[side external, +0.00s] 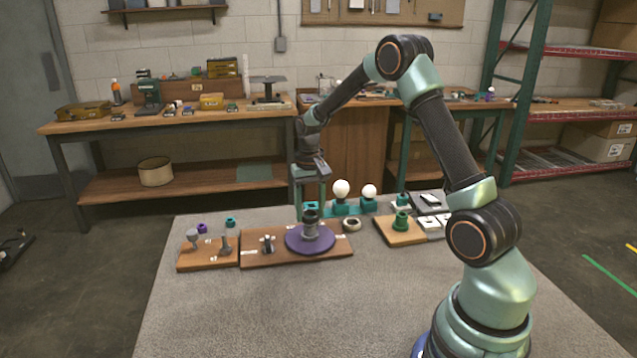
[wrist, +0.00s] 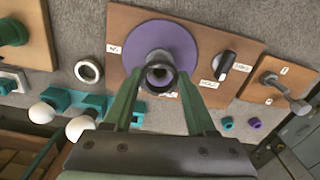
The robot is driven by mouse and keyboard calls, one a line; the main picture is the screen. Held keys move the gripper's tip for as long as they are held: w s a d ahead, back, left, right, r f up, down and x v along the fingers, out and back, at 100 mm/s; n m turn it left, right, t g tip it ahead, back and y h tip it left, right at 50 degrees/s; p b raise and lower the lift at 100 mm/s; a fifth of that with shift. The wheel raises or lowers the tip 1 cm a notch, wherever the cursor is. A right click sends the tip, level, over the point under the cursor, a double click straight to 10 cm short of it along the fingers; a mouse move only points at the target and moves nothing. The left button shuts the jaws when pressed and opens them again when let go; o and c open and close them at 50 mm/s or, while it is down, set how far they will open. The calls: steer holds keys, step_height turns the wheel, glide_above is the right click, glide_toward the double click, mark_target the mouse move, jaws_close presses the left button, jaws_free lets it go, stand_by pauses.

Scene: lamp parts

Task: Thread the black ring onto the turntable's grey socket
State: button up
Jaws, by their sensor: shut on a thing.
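The purple turntable (side external: 296,243) lies on a wooden board, with its grey socket (side external: 309,230) standing upright at the middle. The black ring (side external: 311,214) is at the top of the socket, in line with it. My gripper (side external: 310,207) reaches down from above with its fingers on either side of the ring. In the wrist view the ring (wrist: 160,74) sits between the fingertips of my gripper (wrist: 159,76), over the purple disc (wrist: 185,42). I cannot tell how far the ring goes around the socket.
A dark knob (side external: 268,244) stands on the turntable's board (side external: 255,259). A pale ring (side external: 351,225) lies just right of it. White bulbs (side external: 341,189) in teal holders stand behind. A smaller board (side external: 208,258) with metal parts is at left. The front of the table is clear.

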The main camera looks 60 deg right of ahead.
mark_target(310, 235)
stand_by(0.4)
steer(key=shift+f, duration=1.3)
steer(key=shift+f, duration=0.55)
stand_by(1.0)
steer(key=o, duration=0.4)
jaws_close()
steer(key=shift+f, duration=0.2)
steer(key=m, duration=0.6)
steer(key=shift+f+m, duration=0.15)
steer(key=shift+m, duration=0.25)
steer(key=shift+a, duration=0.1)
